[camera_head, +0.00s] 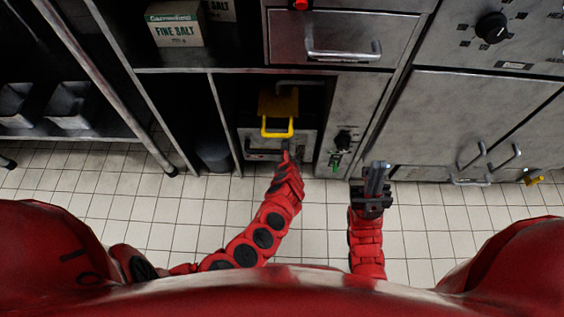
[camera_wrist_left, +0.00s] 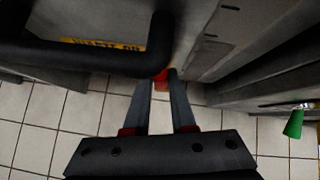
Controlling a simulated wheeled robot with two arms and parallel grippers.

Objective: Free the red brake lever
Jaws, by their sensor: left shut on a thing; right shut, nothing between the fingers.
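The red brake lever (camera_wrist_left: 161,76) shows only as a small red piece between the fingertips of my left gripper (camera_wrist_left: 162,82) in the left wrist view. My left gripper is shut on it, low beside a thick black bar (camera_wrist_left: 158,45). The rest of the lever is hidden by the fingers and the bar. In the head view my left gripper (camera_head: 287,150) reaches to the front of a low unit below a yellow handle (camera_head: 278,133), and the lever cannot be made out there. My right gripper (camera_head: 376,180) is shut and empty, in front of the cabinets at the right.
A green-tipped part (camera_head: 335,160) hangs on the panel to the right; it also shows in the left wrist view (camera_wrist_left: 294,124). A drawer with a bar handle (camera_head: 343,54) is above. A dark bin (camera_head: 213,155) stands at left. The tiled floor (camera_head: 325,220) is clear.

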